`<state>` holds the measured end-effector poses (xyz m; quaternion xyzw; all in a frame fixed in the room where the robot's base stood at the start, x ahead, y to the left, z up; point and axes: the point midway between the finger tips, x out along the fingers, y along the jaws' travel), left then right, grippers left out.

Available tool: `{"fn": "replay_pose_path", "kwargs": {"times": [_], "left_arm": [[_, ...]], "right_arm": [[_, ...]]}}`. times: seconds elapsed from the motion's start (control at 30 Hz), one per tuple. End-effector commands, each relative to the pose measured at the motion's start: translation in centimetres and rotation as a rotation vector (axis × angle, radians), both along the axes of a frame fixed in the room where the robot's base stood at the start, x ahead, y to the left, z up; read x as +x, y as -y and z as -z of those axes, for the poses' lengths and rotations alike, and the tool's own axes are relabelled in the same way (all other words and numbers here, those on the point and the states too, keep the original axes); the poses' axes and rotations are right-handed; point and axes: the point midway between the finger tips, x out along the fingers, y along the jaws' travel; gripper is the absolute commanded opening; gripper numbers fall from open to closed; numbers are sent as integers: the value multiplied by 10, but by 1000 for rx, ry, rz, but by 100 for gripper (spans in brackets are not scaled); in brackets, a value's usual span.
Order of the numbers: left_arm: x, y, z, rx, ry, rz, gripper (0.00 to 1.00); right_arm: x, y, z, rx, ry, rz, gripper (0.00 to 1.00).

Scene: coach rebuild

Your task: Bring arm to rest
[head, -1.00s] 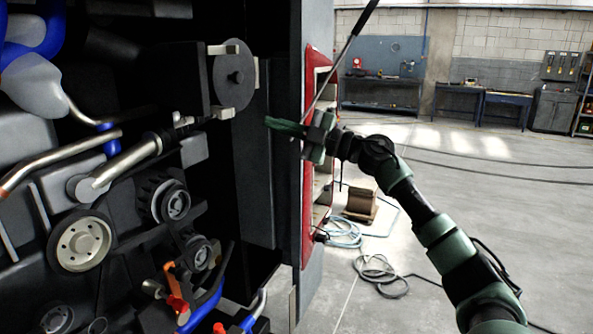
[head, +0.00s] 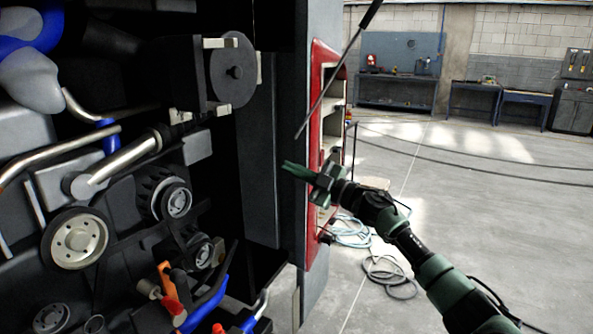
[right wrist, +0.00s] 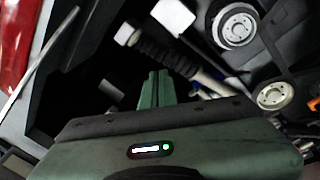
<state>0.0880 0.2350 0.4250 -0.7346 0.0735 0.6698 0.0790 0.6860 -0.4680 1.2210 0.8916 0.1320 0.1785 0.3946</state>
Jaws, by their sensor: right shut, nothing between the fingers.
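My right arm comes in from the lower right in the head view. Its green gripper (head: 298,171) is shut and empty, with the fingers pointing left toward the engine bay's edge panel. In the right wrist view the same gripper (right wrist: 154,84) shows its two green fingers together, with dark engine parts beyond. It appears to hang free in front of the red-framed opening (head: 314,140), but I cannot tell the exact gap. My left gripper is not in view.
The engine bay with pulleys (head: 76,239) and pipes (head: 125,160) fills the left. A thin rod (head: 337,75) slants above my right gripper. Hoses (head: 388,275) lie on the floor. Workbenches (head: 397,90) stand far back; the floor at right is open.

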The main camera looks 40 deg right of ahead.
Motion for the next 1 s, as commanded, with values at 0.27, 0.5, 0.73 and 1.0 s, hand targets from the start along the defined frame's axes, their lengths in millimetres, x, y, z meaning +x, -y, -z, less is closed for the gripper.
{"fn": "replay_pose_path", "kwargs": {"times": [0.27,0.5,0.73,1.0], "left_arm": [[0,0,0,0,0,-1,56],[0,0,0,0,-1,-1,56],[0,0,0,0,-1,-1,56],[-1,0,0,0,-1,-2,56]], "right_arm": [[1,0,4,4,-3,3,0],[1,0,3,4,-3,3,0],[3,1,17,18,-18,12,0],[8,11,178,176,-204,162,0]]}}
